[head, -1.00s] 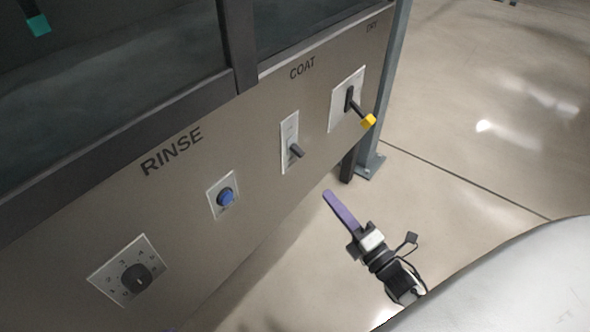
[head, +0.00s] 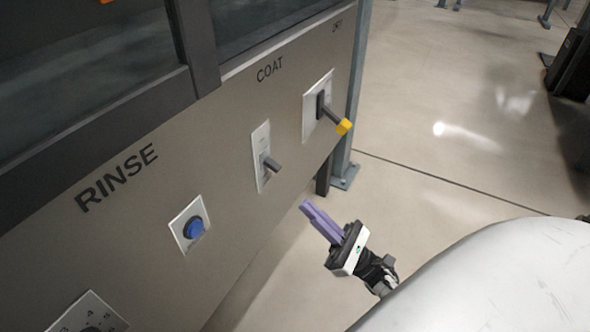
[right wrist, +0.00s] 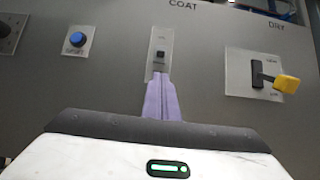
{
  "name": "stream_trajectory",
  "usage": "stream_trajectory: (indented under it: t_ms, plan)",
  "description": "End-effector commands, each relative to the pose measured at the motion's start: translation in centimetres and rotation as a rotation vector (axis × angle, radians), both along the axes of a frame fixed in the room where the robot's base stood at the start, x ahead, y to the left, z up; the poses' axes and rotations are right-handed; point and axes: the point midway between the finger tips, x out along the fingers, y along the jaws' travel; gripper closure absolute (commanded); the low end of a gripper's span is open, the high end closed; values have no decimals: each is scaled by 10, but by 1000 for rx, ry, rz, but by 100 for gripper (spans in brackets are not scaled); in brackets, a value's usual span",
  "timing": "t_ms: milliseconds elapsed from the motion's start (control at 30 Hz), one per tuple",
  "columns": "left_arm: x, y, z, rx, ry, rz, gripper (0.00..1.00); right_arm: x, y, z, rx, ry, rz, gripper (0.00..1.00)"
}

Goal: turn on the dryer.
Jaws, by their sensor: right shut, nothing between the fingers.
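The dryer control is a lever with a yellow tip (head: 343,127) on a white plate (head: 311,113), at the right end of the panel in the head view. In the right wrist view the yellow-tipped lever (right wrist: 286,84) sticks out to the right, below the DRY label. My right gripper (head: 309,208) has purple fingers that are shut and empty. It is below and in front of the panel, apart from the lever. In the right wrist view the fingers (right wrist: 161,82) point toward the COAT switch (right wrist: 160,53). My left gripper is not in view.
The COAT toggle (head: 271,164), the blue RINSE button (head: 194,228) and a dial (head: 92,318) sit on the panel left of the lever. A grey post (head: 350,100) stands at the panel's right edge. Open floor lies to the right.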

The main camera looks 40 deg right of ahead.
Motion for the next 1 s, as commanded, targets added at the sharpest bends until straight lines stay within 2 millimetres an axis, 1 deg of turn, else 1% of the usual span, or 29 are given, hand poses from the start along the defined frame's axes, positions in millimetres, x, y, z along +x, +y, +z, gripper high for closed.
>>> stream_trajectory:
  t_ms: [300,500,700,1000]
  plan:
    - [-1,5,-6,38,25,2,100,40,17,37,2,-4,1,100]
    - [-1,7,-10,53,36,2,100,60,26,53,1,-2,1,100]
    - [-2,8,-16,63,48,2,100,68,29,59,1,-1,1,100]
    - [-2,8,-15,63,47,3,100,68,29,58,1,1,1,100]
